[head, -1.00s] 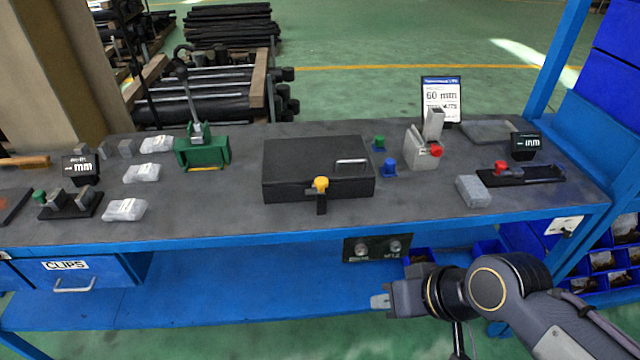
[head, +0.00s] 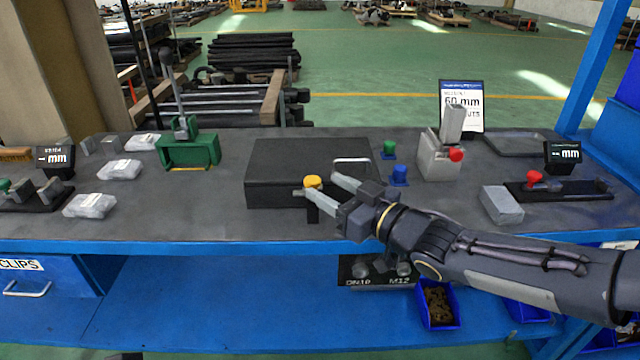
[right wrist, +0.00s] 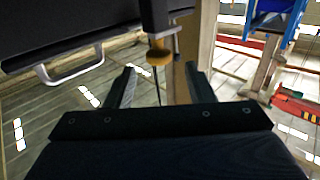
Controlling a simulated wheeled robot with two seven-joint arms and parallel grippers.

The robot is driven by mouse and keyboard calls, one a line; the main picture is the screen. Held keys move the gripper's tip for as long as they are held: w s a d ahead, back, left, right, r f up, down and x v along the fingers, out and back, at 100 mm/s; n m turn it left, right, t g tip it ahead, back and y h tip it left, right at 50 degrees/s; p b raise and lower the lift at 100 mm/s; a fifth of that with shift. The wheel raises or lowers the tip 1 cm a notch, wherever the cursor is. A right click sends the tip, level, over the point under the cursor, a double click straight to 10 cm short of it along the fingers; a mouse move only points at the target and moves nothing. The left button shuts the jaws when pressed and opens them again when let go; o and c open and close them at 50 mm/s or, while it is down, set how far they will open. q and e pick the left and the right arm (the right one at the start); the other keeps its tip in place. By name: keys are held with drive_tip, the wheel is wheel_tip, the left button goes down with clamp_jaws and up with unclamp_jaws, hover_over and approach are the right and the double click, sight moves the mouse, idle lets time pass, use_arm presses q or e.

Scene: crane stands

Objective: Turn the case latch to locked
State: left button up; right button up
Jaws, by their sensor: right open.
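The black case (head: 270,160) lies shut on the workbench, with a silver handle (head: 352,161) on it. Its latch has a yellow knob (head: 313,181) on the front, above a dark tab. My right gripper (head: 322,186) is open in front of the case, its two fingers pointing at the latch. In the right wrist view the yellow knob (right wrist: 159,57) shows in line with the gap between the spread fingers (right wrist: 159,73), just past the tips. The fingers do not grip it. My left gripper is not in view.
Green (head: 389,148) and blue (head: 399,174) knobbed pieces stand right of the case. A grey block with a red knob (head: 438,158) is farther right, and a loose grey block (head: 502,204) nearby. A green clamp (head: 188,150) stands left.

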sight(318, 183)
drive_tip(key=x, duration=0.5)
drive_tip(key=shift+b, duration=0.35)
drive_tip(key=shift+f, duration=0.1)
drive_tip(key=c, duration=1)
